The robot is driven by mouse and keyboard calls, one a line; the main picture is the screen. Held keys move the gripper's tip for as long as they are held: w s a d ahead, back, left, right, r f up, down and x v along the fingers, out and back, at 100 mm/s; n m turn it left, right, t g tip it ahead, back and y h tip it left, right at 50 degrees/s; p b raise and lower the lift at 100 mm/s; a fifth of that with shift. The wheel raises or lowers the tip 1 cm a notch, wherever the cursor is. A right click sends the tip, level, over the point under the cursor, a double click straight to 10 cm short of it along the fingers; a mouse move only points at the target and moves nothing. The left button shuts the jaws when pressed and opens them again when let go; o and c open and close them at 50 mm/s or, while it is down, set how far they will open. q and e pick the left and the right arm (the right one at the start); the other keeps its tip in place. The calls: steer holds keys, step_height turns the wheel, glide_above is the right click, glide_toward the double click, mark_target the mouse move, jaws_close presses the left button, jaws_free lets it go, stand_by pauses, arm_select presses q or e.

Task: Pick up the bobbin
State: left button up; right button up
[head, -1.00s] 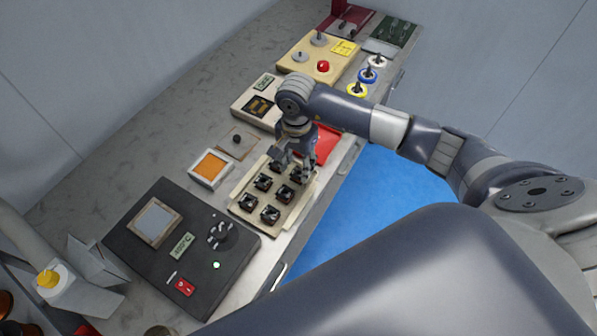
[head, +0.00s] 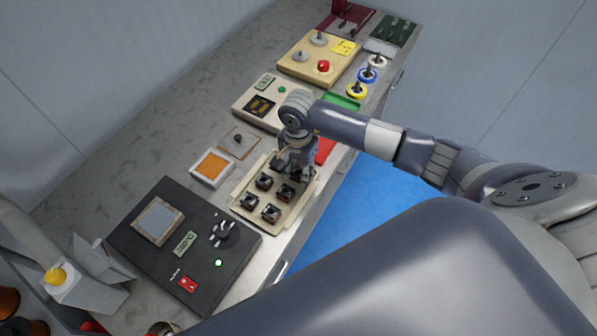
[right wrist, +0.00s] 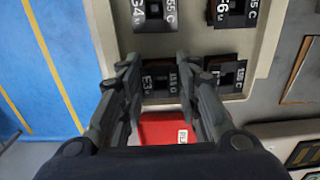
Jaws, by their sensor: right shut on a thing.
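Several small black bobbins sit in a cream tray (head: 290,220) on the bench; front ones (head: 270,212) show clearly in the head view. My right gripper (head: 298,173) is low over the far end of the tray. In the right wrist view its fingers are shut on one black bobbin with white print (right wrist: 159,82), at the end of a row. Other bobbins (right wrist: 152,14) sit around it, one close beside the right finger (right wrist: 226,75). I cannot tell whether the held bobbin touches the tray floor. My left gripper is not in view.
A black console (head: 158,258) stands near the tray. An orange-topped box (head: 212,167) and a small plate with a knob (head: 238,142) are on its left. A red item (head: 326,150) lies just beyond the gripper. A cream panel with a red button (head: 323,66) and wire spools (head: 367,74) stand farther back.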

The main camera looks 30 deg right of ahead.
mark_target(298, 175)
steer(key=shift+r, duration=0.1)
steer(key=shift+r, duration=0.2)
steer(key=r+b, duration=0.2)
steer(key=shift+s+a+r, duration=0.15)
steer(key=shift+s+r, duration=0.2)
steer(key=s+a+r+b, duration=0.1)
steer(key=s+a+b, duration=0.1)
steer(key=s, duration=0.5)
steer(key=s+a+b, duration=0.2)
steer(key=s+a, duration=0.2)
steer(key=s, duration=0.3)
steer(key=shift+r+b, duration=0.35)
